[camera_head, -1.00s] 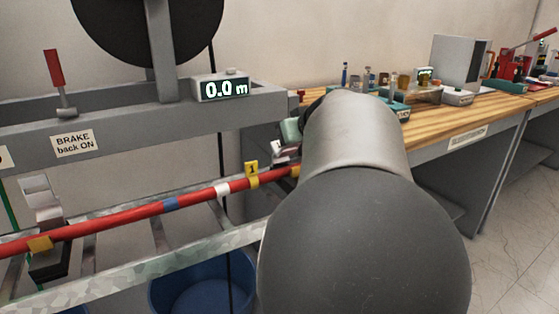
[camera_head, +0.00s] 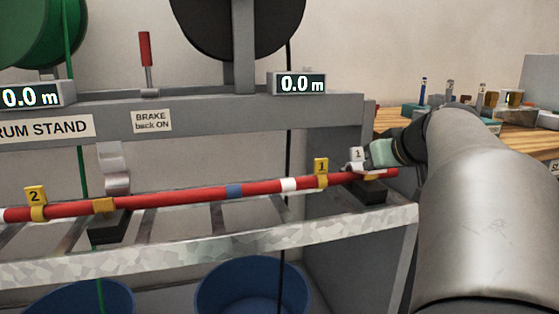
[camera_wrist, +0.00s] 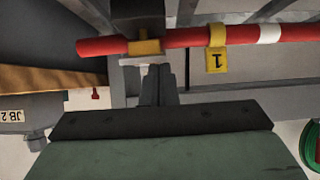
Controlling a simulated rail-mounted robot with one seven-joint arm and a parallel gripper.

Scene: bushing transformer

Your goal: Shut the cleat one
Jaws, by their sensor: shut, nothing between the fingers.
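A red cable (camera_head: 265,188) runs across a galvanised rack. Cleat one is at its right end, with a black base (camera_head: 370,191) and a pale flap marked 1 (camera_head: 357,155). The wrist view shows cleat one's yellow part (camera_wrist: 146,47) around the cable, with a pale plate edge in front. My gripper (camera_head: 356,166) is shut and empty, right at the flap; its fingertips (camera_wrist: 156,72) touch or nearly touch that plate edge. I cannot tell whether the flap is fully down. The left cleat (camera_head: 108,228) has its grey flap (camera_head: 114,166) standing raised.
Yellow tags 1 (camera_head: 320,170) and 2 (camera_head: 36,200) hang on the cable. The galvanised rail (camera_head: 200,250) runs in front, with blue bins (camera_head: 250,287) below. The drum stand beam (camera_head: 210,112) is behind. A wooden bench (camera_head: 520,138) stands at right.

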